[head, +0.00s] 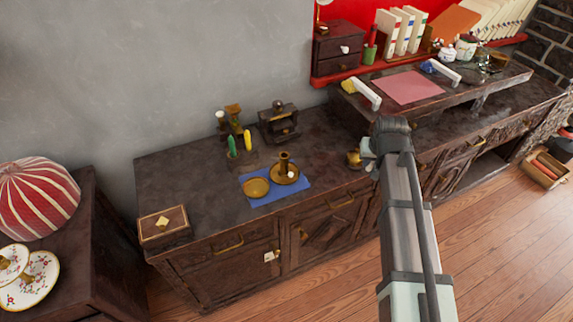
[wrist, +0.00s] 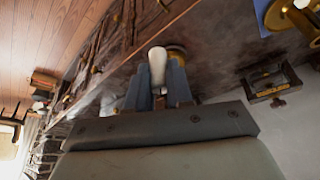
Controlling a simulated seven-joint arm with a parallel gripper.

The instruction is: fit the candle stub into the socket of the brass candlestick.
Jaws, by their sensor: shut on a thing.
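My gripper (wrist: 158,88) is shut on a white, rounded piece that looks like the candle stub (wrist: 157,62), standing out past the fingertips. In the head view my gripper (head: 368,152) is over the front part of the dresser, right of the blue mat; the stub is hard to make out there. The brass candlestick (head: 284,158), a wide dish with an upright socket, stands on the mat. A small white spot shows on its dish. The candlestick is partly cut off at the top right of the wrist view (wrist: 300,4).
A brass dish (head: 256,187) lies beside the candlestick on the blue mat (head: 265,200). A small brass object (head: 353,158) is close to my gripper. Green and yellow candles (head: 247,140) and a dark wooden stand (head: 279,125) are behind.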

